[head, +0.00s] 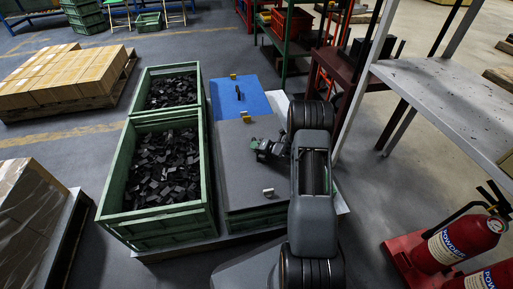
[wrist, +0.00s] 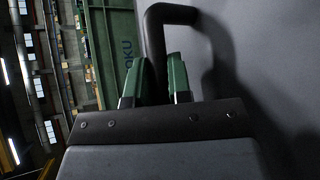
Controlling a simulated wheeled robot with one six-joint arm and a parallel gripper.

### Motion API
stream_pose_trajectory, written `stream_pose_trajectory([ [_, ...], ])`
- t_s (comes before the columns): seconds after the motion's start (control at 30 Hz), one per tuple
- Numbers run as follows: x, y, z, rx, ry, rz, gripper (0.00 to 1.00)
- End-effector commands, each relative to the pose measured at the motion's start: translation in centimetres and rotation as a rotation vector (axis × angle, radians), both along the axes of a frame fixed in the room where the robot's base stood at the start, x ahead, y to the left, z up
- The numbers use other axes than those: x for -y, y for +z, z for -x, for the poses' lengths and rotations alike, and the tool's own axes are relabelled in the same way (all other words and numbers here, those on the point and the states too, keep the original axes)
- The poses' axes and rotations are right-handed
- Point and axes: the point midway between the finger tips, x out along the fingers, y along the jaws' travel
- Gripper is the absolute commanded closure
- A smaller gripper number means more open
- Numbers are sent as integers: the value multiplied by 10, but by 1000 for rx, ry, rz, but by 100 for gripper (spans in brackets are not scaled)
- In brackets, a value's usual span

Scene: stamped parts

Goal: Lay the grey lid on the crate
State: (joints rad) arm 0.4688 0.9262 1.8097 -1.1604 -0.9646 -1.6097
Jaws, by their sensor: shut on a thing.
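The grey lid (head: 235,170) lies flat over a green crate (head: 255,218), whose front wall shows below the lid's near edge in the head view. I cannot tell whether the lid touches the rim. My gripper (head: 258,148) is above the lid, coming from the right. In the wrist view my gripper (wrist: 157,85) has its two green fingers on either side of the lid's black handle (wrist: 155,45) and is shut on it. The grey lid surface (wrist: 270,60) fills the right of that view. The crate's inside is hidden.
A blue lid (head: 228,104) with a black handle lies just behind. Two open green crates (head: 205,205) of black parts stand left. Small yellow (head: 246,117) and white (head: 268,192) blocks are near the lid's edges. A grey table (head: 440,95) and red extinguishers (head: 465,243) are right.

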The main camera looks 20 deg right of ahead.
Motion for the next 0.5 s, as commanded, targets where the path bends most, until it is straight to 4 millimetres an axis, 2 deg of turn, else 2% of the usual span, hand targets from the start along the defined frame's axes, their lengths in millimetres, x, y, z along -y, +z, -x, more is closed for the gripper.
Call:
stream_pose_trajectory([
  [0.5, 0, -12, -1, 4, 0, 0, 100],
])
